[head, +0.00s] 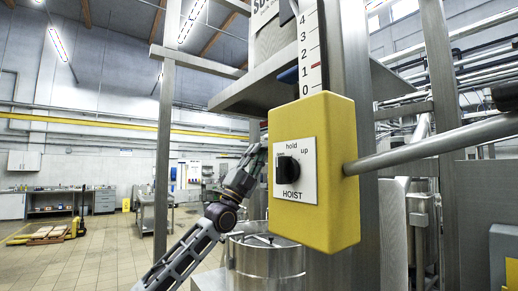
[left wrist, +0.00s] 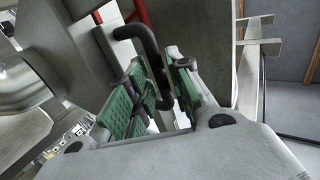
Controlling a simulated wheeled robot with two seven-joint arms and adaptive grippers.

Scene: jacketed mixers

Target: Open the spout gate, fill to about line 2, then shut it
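My left gripper (left wrist: 163,85) has its green-padded fingers close around a dark bent handle (left wrist: 152,42) in the left wrist view. The pads look pressed on the bar from both sides. In the head view my left gripper (head: 252,160) reaches up behind the left edge of a yellow box, and its fingertips are largely hidden. The spout and the gate's position cannot be made out. A round steel vessel (head: 265,262) stands below. My right gripper is not in view.
The yellow HOIST box (head: 340,170) with its black knob (head: 287,169) stands close in front, hiding what lies behind. A grey bar (head: 440,145) runs from it to the right. Steel posts (head: 165,130) frame the machine. The tiled floor (head: 95,262) at left is mostly open.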

